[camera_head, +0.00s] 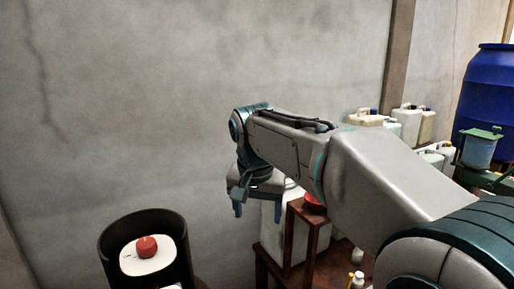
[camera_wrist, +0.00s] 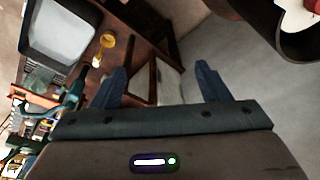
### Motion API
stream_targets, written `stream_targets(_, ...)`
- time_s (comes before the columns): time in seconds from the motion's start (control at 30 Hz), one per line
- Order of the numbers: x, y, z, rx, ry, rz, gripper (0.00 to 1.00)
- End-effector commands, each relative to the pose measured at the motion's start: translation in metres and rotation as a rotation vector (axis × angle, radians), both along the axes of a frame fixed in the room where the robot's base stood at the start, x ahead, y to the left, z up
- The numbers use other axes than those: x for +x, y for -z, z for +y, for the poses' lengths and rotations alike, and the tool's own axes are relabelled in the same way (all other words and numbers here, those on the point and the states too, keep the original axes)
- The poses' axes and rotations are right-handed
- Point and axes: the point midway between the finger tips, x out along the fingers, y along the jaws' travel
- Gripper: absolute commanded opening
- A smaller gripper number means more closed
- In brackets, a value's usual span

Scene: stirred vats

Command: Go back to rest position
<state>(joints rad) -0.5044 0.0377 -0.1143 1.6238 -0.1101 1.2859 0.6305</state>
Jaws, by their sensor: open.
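My gripper (camera_head: 257,203) hangs from the arm's end in the middle of the head view, pointing down in front of the grey wall. In the wrist view my gripper (camera_wrist: 160,85) has its two blue fingers spread apart with nothing between them. Below and behind it in the head view stand a pale container (camera_head: 270,228) and a brown wooden stand (camera_head: 296,238). My arm hides part of what stands to the right.
A black round vat (camera_head: 116,250) at lower left holds a white piece (camera_head: 163,260) with a red knob (camera_head: 146,246). Several jerrycans (camera_head: 408,120) and a blue barrel (camera_head: 488,90) stand at the right. The wall side at upper left is free.

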Motion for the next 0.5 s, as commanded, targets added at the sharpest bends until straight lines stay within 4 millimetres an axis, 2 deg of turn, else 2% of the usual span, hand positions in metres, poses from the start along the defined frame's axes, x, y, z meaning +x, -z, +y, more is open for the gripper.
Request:
stream_targets(0.03,-0.015,0.007,-0.023,0.009,-0.011,-0.005,0.69)
stream_targets(0.2,-0.063,0.035,-0.078,0.019,-0.081,-0.032,0.69)
stream_targets(0.3,-0.096,0.057,-0.103,0.014,-0.120,-0.051,0.69)
stream_targets(0.5,-0.155,0.104,-0.136,-0.011,-0.182,-0.091,0.69)
